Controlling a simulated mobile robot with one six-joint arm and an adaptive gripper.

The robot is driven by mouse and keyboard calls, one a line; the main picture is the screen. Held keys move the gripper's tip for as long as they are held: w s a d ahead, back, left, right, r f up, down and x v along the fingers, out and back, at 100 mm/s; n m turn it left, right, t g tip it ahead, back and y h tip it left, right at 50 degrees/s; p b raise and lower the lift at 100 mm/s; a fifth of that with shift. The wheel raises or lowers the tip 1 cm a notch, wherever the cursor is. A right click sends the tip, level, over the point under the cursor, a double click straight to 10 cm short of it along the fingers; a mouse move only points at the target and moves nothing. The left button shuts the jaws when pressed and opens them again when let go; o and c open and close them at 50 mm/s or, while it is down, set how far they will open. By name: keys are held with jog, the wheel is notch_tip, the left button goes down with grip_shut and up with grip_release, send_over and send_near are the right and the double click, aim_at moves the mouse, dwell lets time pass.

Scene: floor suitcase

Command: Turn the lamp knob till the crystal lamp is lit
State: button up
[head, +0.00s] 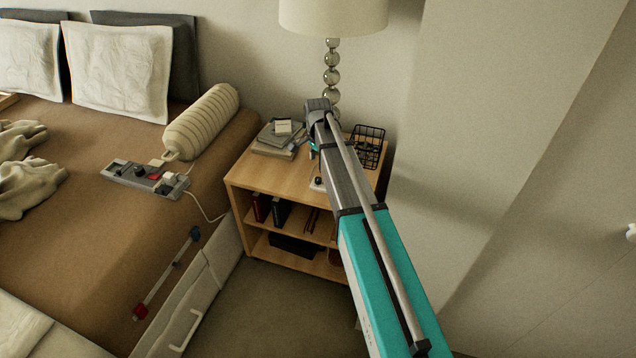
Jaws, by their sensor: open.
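The crystal lamp stands at the back of the nightstand in the head view, with a stem of clear stacked balls (331,76) under a cream shade (333,14). The shade looks unlit. A small dark knob (318,181) on a pale base sits near the nightstand's front edge, partly covered by my arm. I cannot tell if it is the lamp knob. My arm reaches up from the lower right over the nightstand and bends down at its far end. My gripper's fingers are hidden behind the arm, and the lamp's foot is covered too.
The wooden nightstand (252,172) holds stacked books (275,146) at left and a black wire basket (367,147) at right. Its shelves hold books. A bed (85,225) with a control box (146,179) and bolster (203,122) is at left. A wall closes the right.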

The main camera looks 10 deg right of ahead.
aim_at(318, 179)
jog(key=shift+f+b, duration=3.85)
jog(key=shift+f, duration=0.3)
grip_shut()
